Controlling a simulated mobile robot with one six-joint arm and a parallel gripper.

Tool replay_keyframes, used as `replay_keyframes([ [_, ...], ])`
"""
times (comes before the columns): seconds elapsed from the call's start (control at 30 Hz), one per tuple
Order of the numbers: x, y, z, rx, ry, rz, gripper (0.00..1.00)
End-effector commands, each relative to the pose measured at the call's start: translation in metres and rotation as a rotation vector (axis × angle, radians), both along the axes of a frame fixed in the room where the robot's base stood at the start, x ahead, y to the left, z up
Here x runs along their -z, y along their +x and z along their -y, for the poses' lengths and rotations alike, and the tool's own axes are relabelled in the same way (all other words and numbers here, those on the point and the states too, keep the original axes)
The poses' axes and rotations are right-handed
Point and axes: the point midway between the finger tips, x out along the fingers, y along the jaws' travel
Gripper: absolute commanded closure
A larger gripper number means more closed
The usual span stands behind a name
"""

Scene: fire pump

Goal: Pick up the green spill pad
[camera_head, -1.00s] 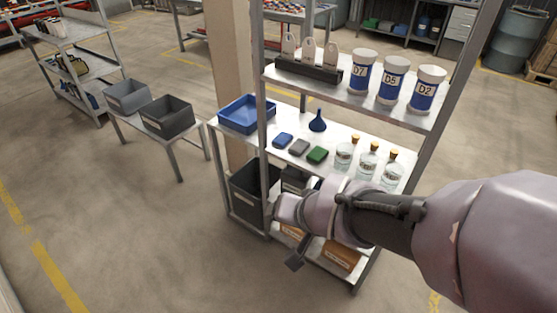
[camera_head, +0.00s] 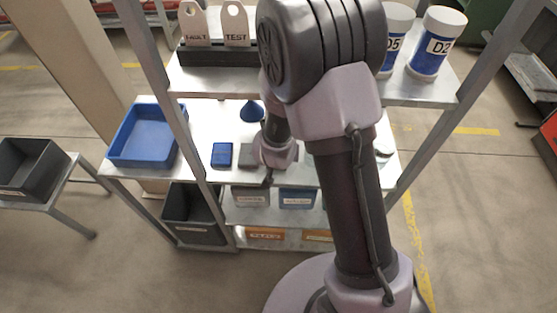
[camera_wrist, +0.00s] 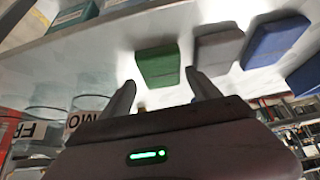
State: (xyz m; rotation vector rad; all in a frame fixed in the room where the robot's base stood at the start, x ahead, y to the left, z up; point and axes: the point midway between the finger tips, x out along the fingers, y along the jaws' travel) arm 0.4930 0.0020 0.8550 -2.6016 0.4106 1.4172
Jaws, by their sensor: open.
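The green spill pad (camera_wrist: 158,66) lies flat on the pale shelf in the wrist view, just ahead of my gripper (camera_wrist: 160,78). The two fingers are apart, one on each side of the pad's near end in the picture, with nothing held between them. I cannot tell how far the fingertips are from the pad. In the head view my arm hides the green pad, and my wrist is over the middle shelf.
A grey pad (camera_wrist: 217,48) sits close beside the green one, then a blue pad (camera_wrist: 275,42). Clear labelled vessels (camera_wrist: 85,108) stand left in the wrist view. A blue tray (camera_head: 148,136) and a funnel (camera_head: 251,111) share the shelf. Shelf posts and an upper shelf (camera_head: 215,84) surround the reach.

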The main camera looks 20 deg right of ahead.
Motion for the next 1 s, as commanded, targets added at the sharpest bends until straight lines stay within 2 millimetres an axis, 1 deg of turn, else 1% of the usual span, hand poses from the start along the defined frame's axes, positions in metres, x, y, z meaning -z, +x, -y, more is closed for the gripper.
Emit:
replay_keyframes([
  [0.03,0.013,0.005,0.002,0.001,0.000,-0.001,0.29],
  [0.1,0.019,0.009,0.003,0.001,0.001,0.000,0.29],
  [0.33,0.019,0.012,0.003,0.000,0.001,0.000,0.29],
  [0.37,0.019,0.011,0.003,0.000,0.001,0.000,0.31],
  [0.5,0.019,0.011,0.003,0.000,0.001,0.000,0.58],
  [0.57,0.019,0.011,0.003,0.000,0.001,0.000,0.70],
  [0.6,0.019,0.011,0.003,0.000,0.001,0.000,0.78],
  [0.87,0.017,0.011,0.003,0.000,0.001,0.000,0.79],
  [1.0,0.004,0.011,0.003,0.000,0.002,0.001,0.79],
])
